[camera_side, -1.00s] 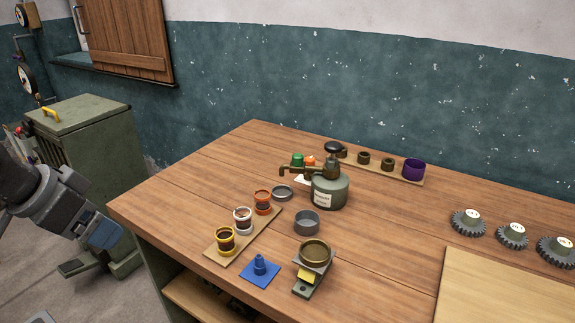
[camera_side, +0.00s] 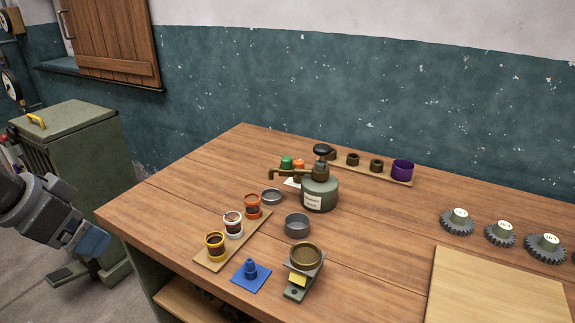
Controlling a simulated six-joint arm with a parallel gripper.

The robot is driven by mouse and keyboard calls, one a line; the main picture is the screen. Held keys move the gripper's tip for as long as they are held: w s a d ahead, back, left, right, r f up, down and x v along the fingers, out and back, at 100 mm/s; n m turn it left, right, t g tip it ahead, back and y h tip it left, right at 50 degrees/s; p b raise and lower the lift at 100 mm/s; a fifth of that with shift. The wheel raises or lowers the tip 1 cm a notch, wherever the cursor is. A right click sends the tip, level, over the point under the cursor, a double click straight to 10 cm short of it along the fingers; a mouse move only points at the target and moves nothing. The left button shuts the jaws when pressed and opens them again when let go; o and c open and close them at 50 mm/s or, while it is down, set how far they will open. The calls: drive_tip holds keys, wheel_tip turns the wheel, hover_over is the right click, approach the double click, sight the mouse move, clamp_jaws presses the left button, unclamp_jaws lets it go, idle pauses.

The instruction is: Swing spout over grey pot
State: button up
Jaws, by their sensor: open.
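A grey-green pump bottle (camera_side: 320,196) with a white label and a dark round knob stands on the wooden bench. Its brown spout (camera_side: 290,171) points left, with its bent tip above a shallow grey dish (camera_side: 272,196) in the picture; I cannot tell the exact alignment in depth. An open grey pot (camera_side: 297,225) stands in front of the bottle, and the spout does not point toward it. My gripper (camera_side: 92,243) is at the left, off the bench's left edge, far from the bottle. It is open and empty; its fingers are small and hard to make out.
A board (camera_side: 215,256) with yellow, white and red-orange banded jars lies front left. Near it are a blue piece (camera_side: 250,272) and a brass bowl on a stand (camera_side: 304,257). A rear strip holds a purple cup (camera_side: 402,170). Gears (camera_side: 457,221) sit right.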

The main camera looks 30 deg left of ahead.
drive_tip(key=shift+c, duration=0.5)
drive_tip(key=shift+w+d+r, duration=0.1)
drive_tip(key=shift+w, duration=0.05)
drive_tip(key=shift+c, duration=0.7)
drive_tip(key=w+d+n+g+h, duration=0.1)
drive_tip(key=w+n+h, duration=0.1)
drive_tip(key=w, duration=0.1)
drive_tip(key=w+d+r+n+g+h, duration=0.1)
drive_tip(key=w+d+n+h, duration=0.1)
drive_tip(key=w, duration=0.2)
drive_tip(key=w+d+n+g+h, duration=0.1)
drive_tip(key=w+d+n, duration=0.1)
drive_tip(key=w, duration=0.1)
drive_tip(key=shift+w+r+h, duration=0.15)
drive_tip(key=shift+w+h, duration=0.05)
drive_tip(key=shift+h, duration=0.2)
drive_tip(key=shift+c, duration=1.3)
drive_tip(key=n+t+h, duration=0.7)
drive_tip(key=n+h, duration=0.3)
drive_tip(key=n, duration=0.8)
approach(283, 159)
drive_tip(key=shift+y, duration=0.3)
drive_tip(key=x, duration=1)
drive_tip(key=shift+f, duration=0.25)
clamp_jaws()
